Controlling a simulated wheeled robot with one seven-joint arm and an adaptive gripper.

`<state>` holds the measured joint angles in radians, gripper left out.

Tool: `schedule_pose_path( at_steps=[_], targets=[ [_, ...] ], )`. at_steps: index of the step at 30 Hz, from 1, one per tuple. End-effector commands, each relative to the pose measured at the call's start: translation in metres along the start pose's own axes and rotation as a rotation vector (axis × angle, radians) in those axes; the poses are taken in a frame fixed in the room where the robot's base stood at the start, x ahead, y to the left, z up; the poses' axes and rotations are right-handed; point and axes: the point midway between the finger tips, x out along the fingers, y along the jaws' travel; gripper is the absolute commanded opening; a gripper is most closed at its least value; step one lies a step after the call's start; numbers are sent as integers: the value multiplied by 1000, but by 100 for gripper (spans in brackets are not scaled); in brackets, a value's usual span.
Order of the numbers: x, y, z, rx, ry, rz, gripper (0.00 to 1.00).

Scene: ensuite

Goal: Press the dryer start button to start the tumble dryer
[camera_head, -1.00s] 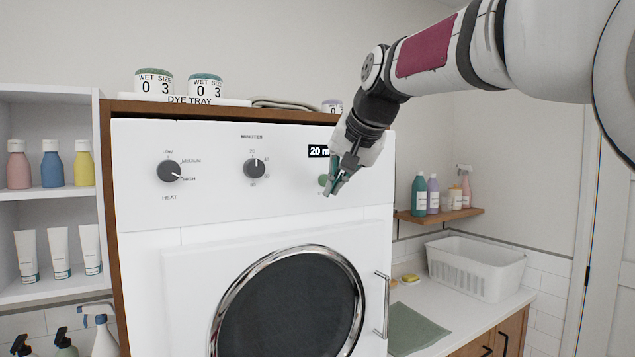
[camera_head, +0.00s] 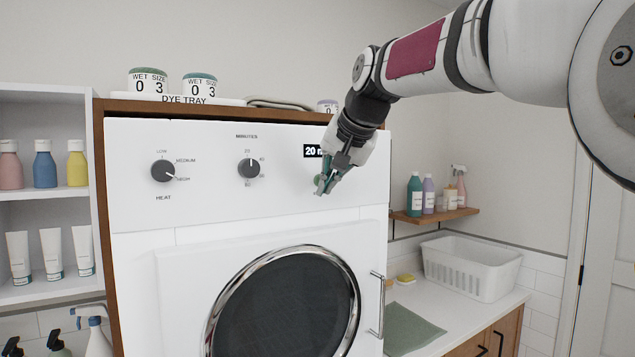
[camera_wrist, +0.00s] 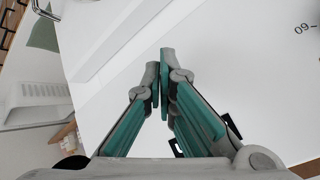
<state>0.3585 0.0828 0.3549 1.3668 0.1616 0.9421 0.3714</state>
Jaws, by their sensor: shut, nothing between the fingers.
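The white tumble dryer (camera_head: 140,218) fills the middle of the head view. Its start button is at the right of the control panel, below the black "20 m" display (camera_head: 312,151). My gripper (camera_head: 321,189) is in front of that spot with its teal-padded fingers shut and empty, and it hides most or all of the button. I cannot tell the button from the finger pads, or whether the fingertips touch the panel. In the wrist view the fingertips (camera_wrist: 165,62) are together against the white dryer front (camera_wrist: 245,75); no button shows there.
The heat dial (camera_head: 163,171) and minutes dial (camera_head: 249,168) are left of my gripper. The door handle (camera_head: 378,305) stands out below right. A wall shelf with bottles (camera_head: 436,215) and a white basket (camera_head: 470,266) are to the right. The air before the panel is clear.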

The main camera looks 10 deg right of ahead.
Motion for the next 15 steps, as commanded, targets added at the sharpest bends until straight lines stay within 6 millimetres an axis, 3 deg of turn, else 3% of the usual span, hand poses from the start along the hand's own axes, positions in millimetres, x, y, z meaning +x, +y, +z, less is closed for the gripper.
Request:
schedule_pose_path(
  at_steps=[15],
  targets=[
    [4, -3, -3, 0, -1, 0, 0]
  ],
)
